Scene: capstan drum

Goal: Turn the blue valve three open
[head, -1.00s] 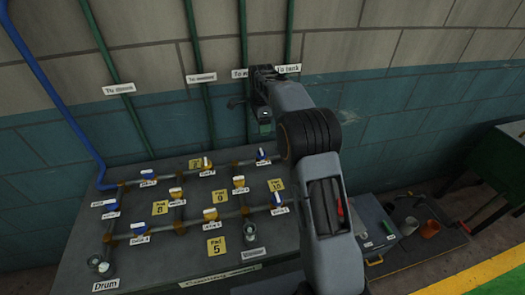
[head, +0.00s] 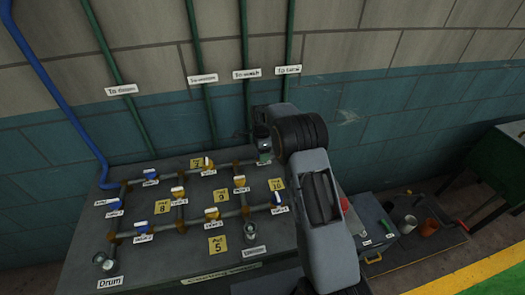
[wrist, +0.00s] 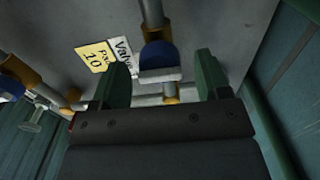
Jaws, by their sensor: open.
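A blue valve (wrist: 158,55) with a white handle (wrist: 159,75) shows between the two green fingers of my gripper (wrist: 161,68) in the wrist view. The fingers stand apart, one on each side of the handle; I cannot tell whether they touch it. The valve's label (wrist: 121,52) is partly hidden by the left finger, so its number cannot be read. In the head view my gripper (head: 264,148) is over the upper right end of the pipework and covers the valve there. Another blue valve (head: 278,198) shows at the lower right.
More blue valves (head: 113,204) are at the left of the board, with yellow valves (head: 179,192) among the pipes. A yellow card (wrist: 96,59) marked 10 lies beside the valve. The wall (head: 350,120) is close behind. A grey box (head: 372,232) stands at the right.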

